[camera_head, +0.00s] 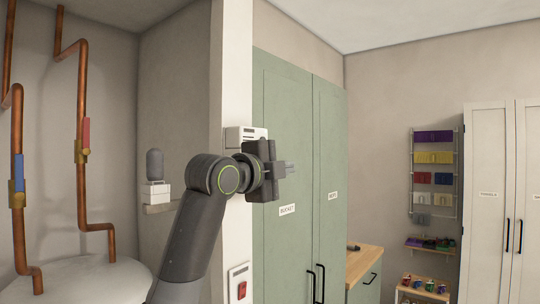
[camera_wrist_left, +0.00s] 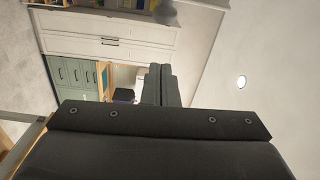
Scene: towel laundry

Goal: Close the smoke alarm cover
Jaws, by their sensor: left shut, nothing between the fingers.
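A white box with slots (camera_head: 240,134) is fixed to the end of the white wall, partly hidden behind my left gripper. I cannot tell for sure whether it is the smoke alarm, or whether its cover is open. My left gripper (camera_head: 290,169) is in front of the wall end and the green cupboard, just right of and below the box. Its fingers are shut and empty; they also show together in the left wrist view (camera_wrist_left: 161,86). The box cannot be made out in the left wrist view. My right gripper is in neither view.
A white wall plate with a red switch (camera_head: 241,287) is lower on the same wall. A tall green cupboard (camera_head: 290,110) stands close behind the gripper.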

